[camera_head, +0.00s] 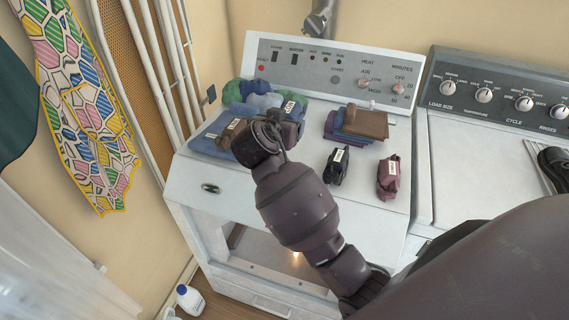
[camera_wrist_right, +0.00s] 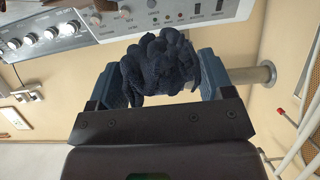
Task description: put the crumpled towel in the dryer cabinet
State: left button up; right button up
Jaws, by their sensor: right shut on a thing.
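A crumpled dark navy towel (camera_wrist_right: 160,65) is bunched between the fingers of my right gripper (camera_wrist_right: 165,78) in the right wrist view. The gripper is shut on it. In the head view my right gripper (camera_head: 272,132) is above the left part of the white dryer cabinet's top, and my own wrist mostly hides the held towel. The dryer cabinet (camera_head: 188,186) has a front opening (camera_head: 262,248) below its top, with a small light inside. My arm crosses in front of the opening's right part. My left gripper is not in view.
On the dryer top lie green and blue crumpled cloths (camera_head: 262,98), a flat blue cloth (camera_head: 208,138), a folded stack (camera_head: 362,122), a tagged black bundle (camera_head: 336,166) and a maroon bundle (camera_head: 388,178). A washer (camera_head: 480,150) stands right. A white bottle (camera_head: 190,299) is on the floor.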

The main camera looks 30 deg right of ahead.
notch_tip(320, 180, down, 14)
jog(key=shift+r, duration=0.25)
dwell(0.3)
jog(key=shift+f, duration=0.15)
jog(key=o, duration=1.1)
